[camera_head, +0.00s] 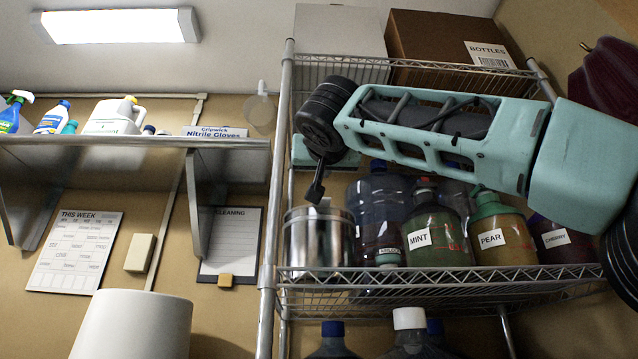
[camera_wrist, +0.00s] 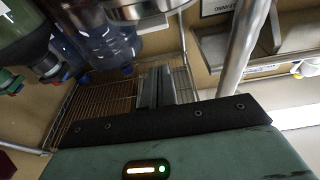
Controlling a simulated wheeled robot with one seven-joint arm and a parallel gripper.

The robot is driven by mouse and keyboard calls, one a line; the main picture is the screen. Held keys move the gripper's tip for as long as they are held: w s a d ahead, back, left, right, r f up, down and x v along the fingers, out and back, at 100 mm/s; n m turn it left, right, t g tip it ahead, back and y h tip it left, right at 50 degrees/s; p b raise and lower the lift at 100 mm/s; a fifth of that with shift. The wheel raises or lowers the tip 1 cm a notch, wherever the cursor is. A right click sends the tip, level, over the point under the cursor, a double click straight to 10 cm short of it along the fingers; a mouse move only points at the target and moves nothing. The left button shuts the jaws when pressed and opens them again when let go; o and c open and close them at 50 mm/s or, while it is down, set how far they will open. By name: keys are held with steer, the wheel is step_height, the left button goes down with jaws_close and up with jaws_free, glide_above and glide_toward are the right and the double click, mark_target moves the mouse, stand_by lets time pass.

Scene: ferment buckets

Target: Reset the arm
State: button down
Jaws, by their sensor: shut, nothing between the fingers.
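My teal arm (camera_head: 435,135) reaches across the upper right of the head view, in front of the wire shelf. My gripper (camera_head: 315,192) points down at the arm's left end, above and in front of a steel pot (camera_head: 318,240). The wrist view shows the grey fingers of my gripper (camera_wrist: 155,88) side by side, shut and empty. The arm hides part of the shelf behind it.
The wire shelf (camera_head: 440,283) holds jugs labelled MINT (camera_head: 436,238) and PEAR (camera_head: 497,235). Its upright post (camera_head: 275,200) stands left of the pot. A brown box (camera_head: 445,42) sits above. A metal wall shelf (camera_head: 130,143) holds cleaning bottles at left.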

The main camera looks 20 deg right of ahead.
steer(key=b+v, duration=0.1)
steer(key=v, duration=0.5)
steer(key=shift+f, duration=0.35)
